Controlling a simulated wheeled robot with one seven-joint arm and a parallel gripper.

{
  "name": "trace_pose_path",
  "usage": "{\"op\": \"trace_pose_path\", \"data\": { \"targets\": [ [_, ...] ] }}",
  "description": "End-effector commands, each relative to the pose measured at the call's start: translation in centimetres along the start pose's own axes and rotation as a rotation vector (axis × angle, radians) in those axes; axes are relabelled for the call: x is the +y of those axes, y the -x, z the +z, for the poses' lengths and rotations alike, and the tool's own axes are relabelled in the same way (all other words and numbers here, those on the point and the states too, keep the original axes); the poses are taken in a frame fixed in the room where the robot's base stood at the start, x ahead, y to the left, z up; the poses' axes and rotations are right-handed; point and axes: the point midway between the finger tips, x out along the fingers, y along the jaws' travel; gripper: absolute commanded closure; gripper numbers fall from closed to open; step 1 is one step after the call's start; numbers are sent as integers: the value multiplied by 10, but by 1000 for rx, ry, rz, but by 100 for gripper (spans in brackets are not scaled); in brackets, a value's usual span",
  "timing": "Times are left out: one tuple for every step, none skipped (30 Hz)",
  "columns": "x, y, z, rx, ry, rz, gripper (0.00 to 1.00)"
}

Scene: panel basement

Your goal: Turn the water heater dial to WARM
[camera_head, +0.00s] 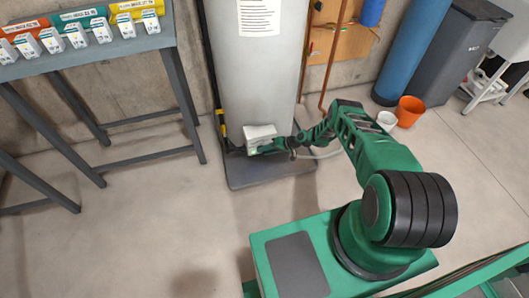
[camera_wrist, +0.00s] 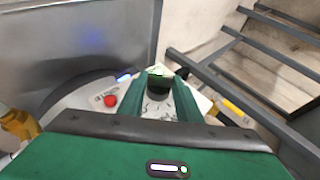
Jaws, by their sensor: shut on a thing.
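The water heater (camera_head: 262,75) is a tall grey cylinder at the top middle of the head view, with a paper label on its front. Its white control box (camera_head: 259,132) sits low on the tank. In the wrist view the control box (camera_wrist: 132,98) shows a red button (camera_wrist: 110,100) and a small blue light (camera_wrist: 124,78). My gripper (camera_wrist: 158,78) is shut on the dark dial (camera_wrist: 158,87) on the box's face. The fingers cover part of the dial, and I cannot read its setting. In the head view my gripper (camera_head: 264,147) reaches the box's front.
A grey metal bench (camera_head: 100,48) with coloured boxes stands at the left. The heater rests on a dark base (camera_head: 250,172). An orange bucket (camera_head: 409,110), a white bucket (camera_head: 387,120) and a blue cylinder (camera_head: 410,50) stand at the right. The floor left of my base is clear.

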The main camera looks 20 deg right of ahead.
Motion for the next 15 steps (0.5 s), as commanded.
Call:
{"op": "trace_pose_path", "data": {
  "targets": [
    [3, 0, 0, 3, -8, -11, 91],
    [4, 0, 0, 4, -12, -18, 91],
    [4, 1, 0, 4, -14, -26, 91],
    [4, 1, 0, 4, -16, -30, 91],
    [5, 2, 0, 3, -17, -34, 91],
    [5, 2, 0, 4, -18, -37, 91],
    [5, 2, 0, 4, -18, -39, 91],
    [6, 3, 0, 4, -18, -39, 91],
    [6, 3, -1, 4, -18, -39, 91],
    [6, 3, -1, 4, -18, -39, 91],
    [6, 3, -1, 4, -18, -39, 91],
    [6, 4, -1, 4, -18, -38, 91],
    [7, 4, -1, 4, -18, -37, 91],
    [7, 4, -1, 4, -18, -37, 91],
    [7, 4, -1, 4, -18, -36, 91]
  ]
}}
